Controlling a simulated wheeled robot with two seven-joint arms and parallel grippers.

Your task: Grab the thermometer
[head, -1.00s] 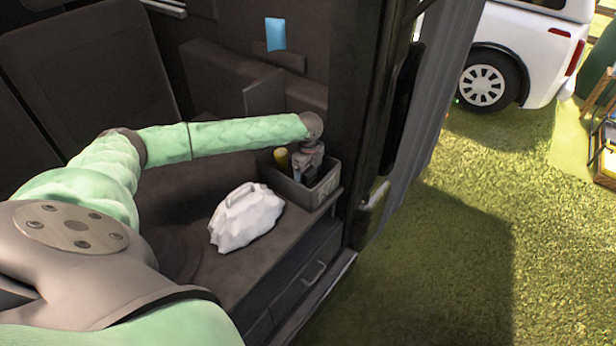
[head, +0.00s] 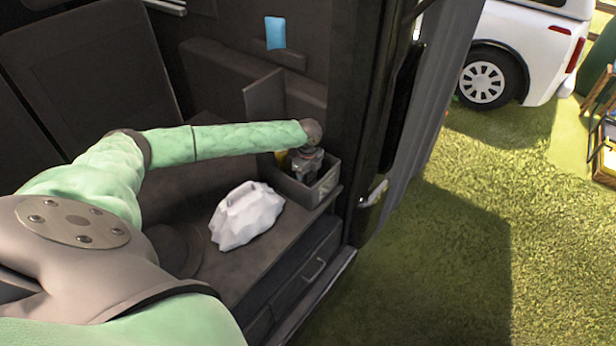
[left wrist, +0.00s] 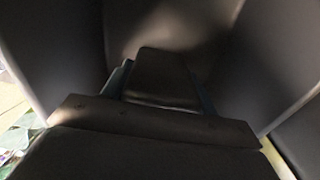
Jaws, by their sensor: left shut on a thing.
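My left gripper (head: 303,172) points down into a small dark grey bin (head: 318,190) on the dark shelf inside the vehicle. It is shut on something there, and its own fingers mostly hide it. In the left wrist view the gripper (left wrist: 165,85) fills the middle, and narrow blue-grey edges (left wrist: 117,78) show beside it. I cannot make out for certain that this is the thermometer. My right gripper is not in view.
A white lumpy bag (head: 247,215) lies on the shelf left of the bin. The bin walls surround the gripper closely. A dark door post (head: 355,120) stands just right. Drawers (head: 305,280) are below; grass and a white van (head: 520,50) lie outside.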

